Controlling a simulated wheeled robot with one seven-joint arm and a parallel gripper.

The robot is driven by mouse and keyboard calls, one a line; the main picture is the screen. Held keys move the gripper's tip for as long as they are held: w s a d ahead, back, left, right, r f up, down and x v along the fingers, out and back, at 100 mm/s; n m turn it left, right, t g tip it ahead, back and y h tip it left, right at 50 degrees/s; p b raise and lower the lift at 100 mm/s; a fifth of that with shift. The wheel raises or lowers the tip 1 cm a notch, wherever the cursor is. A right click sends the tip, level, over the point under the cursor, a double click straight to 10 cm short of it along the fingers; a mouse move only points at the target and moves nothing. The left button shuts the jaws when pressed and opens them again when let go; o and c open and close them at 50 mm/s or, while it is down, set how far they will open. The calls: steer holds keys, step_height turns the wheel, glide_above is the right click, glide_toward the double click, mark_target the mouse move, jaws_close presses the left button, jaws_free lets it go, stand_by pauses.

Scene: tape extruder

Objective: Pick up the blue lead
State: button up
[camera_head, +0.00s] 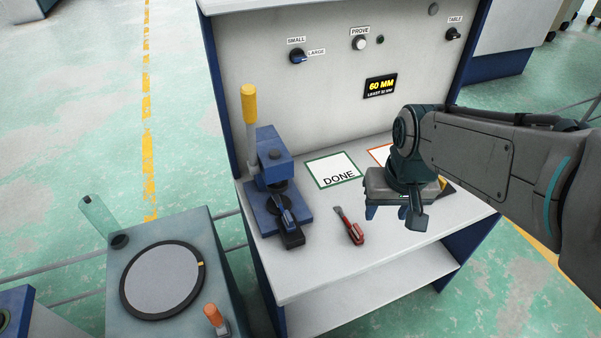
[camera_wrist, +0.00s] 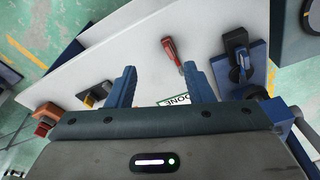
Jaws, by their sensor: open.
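The blue lead (camera_head: 287,222), a slim blue and black piece, lies on the base of the blue hand press (camera_head: 272,170) at the left of the bench. In the wrist view the blue lead (camera_wrist: 238,50) shows at the upper right, in front of the press. My gripper (camera_head: 394,212) is open and empty above the right part of the bench, well to the right of the blue lead. Its two blue fingers (camera_wrist: 160,88) are spread apart in the wrist view. A red lead (camera_head: 350,227) lies on the bench between the press and my gripper.
A white DONE card (camera_head: 334,170) lies behind the red lead. An orange-edged card (camera_head: 378,154) is partly hidden by my arm. A yellow and black piece (camera_wrist: 96,94) lies near the right end of the bench. The press handle (camera_head: 249,105) stands tall.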

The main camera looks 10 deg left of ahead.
steer(key=w+a+n+g+p, duration=0.1)
steer(key=w+a+n+p, duration=0.3)
steer(key=a, duration=0.6)
steer(key=g, duration=0.1)
glide_above(290, 219)
step_height(290, 219, down, 2)
steer(key=f, duration=0.3)
steer(key=f+p, duration=0.1)
steer(key=f, duration=0.4)
steer(key=shift+w+f, duration=0.4)
steer(key=shift+s+f+p, duration=0.2)
steer(key=shift+f+p, duration=0.2)
steer(key=shift+f, duration=0.15)
steer(key=shift+s+f+p, duration=0.2)
steer(key=shift+f+p, duration=0.3)
steer(key=shift+f, duration=1.6)
jaws_close()
